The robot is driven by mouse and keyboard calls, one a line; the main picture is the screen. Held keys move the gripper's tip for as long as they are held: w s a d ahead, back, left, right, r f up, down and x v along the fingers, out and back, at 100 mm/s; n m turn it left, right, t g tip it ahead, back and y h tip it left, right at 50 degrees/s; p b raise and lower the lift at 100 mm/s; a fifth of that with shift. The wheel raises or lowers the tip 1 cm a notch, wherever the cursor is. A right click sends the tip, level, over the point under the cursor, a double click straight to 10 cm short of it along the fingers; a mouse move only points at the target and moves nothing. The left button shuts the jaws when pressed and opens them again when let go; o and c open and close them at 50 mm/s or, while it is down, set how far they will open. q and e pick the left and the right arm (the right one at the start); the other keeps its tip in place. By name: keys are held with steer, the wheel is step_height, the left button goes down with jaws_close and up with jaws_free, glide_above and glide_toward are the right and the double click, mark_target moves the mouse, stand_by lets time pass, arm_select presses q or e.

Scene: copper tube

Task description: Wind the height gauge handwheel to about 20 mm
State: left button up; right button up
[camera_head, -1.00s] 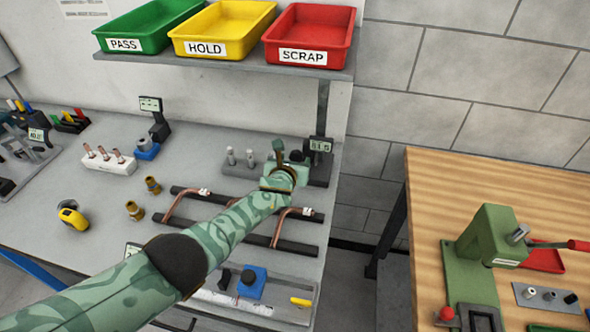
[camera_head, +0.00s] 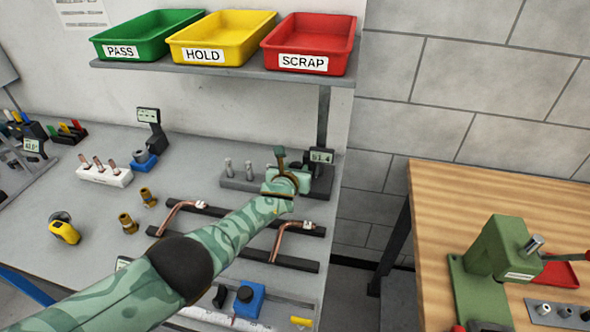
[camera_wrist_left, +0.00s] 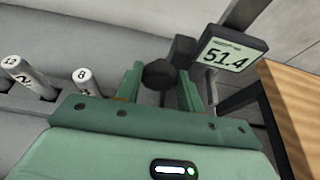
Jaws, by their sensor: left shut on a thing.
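The height gauge shows by its display (camera_head: 321,156) at the back right of the grey bench; in the left wrist view the display (camera_wrist_left: 229,56) reads 51.4. Its dark round handwheel (camera_wrist_left: 158,74) sits between the two green fingers of my left gripper (camera_head: 290,164), which is shut on it. In the head view my gripper and wrist hide the handwheel and much of the gauge. My right gripper is not in view.
Gauge pins (camera_head: 228,166) stand left of my gripper. Bent copper tubes (camera_head: 292,228) lie on dark rails under my forearm. A shelf (camera_head: 220,70) with green, yellow and red trays hangs above. A wooden table (camera_head: 440,225) stands to the right, across a gap.

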arm_select(q)
steer(key=shift+a+f+n+h, duration=0.1)
steer(key=shift+a+n+h, duration=0.1)
steer(key=shift+n+h, duration=0.75)
steer(key=shift+a+f+n+h+b, duration=0.1)
steer(key=shift+n+h+b, duration=0.45)
steer(key=shift+n, duration=0.8)
steer(key=o, duration=1)
